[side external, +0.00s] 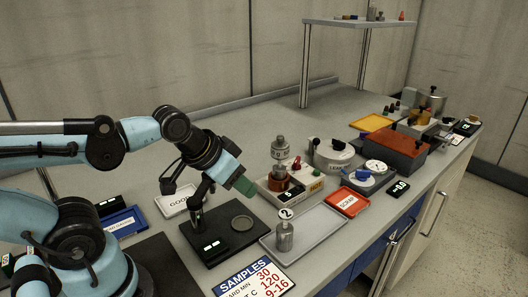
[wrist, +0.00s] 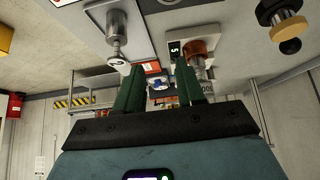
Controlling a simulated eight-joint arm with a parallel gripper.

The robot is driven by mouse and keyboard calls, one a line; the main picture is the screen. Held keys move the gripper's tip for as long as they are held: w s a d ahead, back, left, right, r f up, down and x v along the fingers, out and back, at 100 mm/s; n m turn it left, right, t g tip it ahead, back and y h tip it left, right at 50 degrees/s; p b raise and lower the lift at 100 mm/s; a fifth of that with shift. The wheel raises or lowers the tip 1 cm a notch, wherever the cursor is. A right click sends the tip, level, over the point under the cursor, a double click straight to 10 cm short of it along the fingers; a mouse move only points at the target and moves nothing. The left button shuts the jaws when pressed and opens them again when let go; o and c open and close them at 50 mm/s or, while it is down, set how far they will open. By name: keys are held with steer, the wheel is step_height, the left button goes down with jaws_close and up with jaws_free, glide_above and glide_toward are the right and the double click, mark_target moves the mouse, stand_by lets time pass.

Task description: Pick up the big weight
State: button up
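My gripper (side external: 245,187) hangs above the bench, left of the grey tray. In the wrist view its two green fingers (wrist: 157,82) stand apart with nothing between them. A metal cylinder weight (side external: 285,240) with a round "2" tag stands upright on the grey tray (side external: 318,236); it also shows at the upper left of the wrist view (wrist: 117,25). I cannot tell by label which one is the big weight. The gripper touches neither.
A black plate stand (side external: 215,247) is below the gripper. A white GOOD tray (side external: 176,204), a red SCRAP tray (side external: 347,202) and a SAMPLES sign (side external: 250,277) are close by. Instruments crowd the bench to the right. The grey tray has bare room around the weight.

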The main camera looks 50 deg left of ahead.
stand_by(0.4)
steer(key=o, duration=0.8)
step_height(320, 180, up, 11)
steer(key=m+g, duration=0.3)
steer(key=g, duration=0.4)
glide_above(280, 136)
steer(key=shift+s+d+r, duration=0.15)
steer(key=shift+d, duration=0.25)
step_height(280, 136, down, 7)
steer(key=shift+r, duration=0.2)
steer(key=shift+a+f, duration=0.15)
steer(key=shift+f, duration=1.2)
steer(key=shift+a+f, duration=0.15)
steer(key=shift+f, duration=1.2)
